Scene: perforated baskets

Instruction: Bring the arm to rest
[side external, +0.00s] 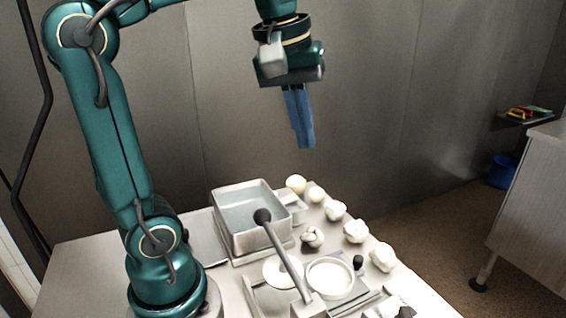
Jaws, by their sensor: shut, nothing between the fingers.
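My gripper (304,146) has two blue fingers that point down and are shut together with nothing between them. It hangs high above the white table, over the back part of the work, clear of everything on it. My teal arm rises from the left side of the table and bends over at the top of the picture.
On the table (85,262) stand a grey rectangular basin (228,240), a round white dish (330,279) and several pale round lumps (355,231) along the right edge. A black-knobbed lever (284,252) rises in front of the basin. A cabinet (530,200) stands apart at right.

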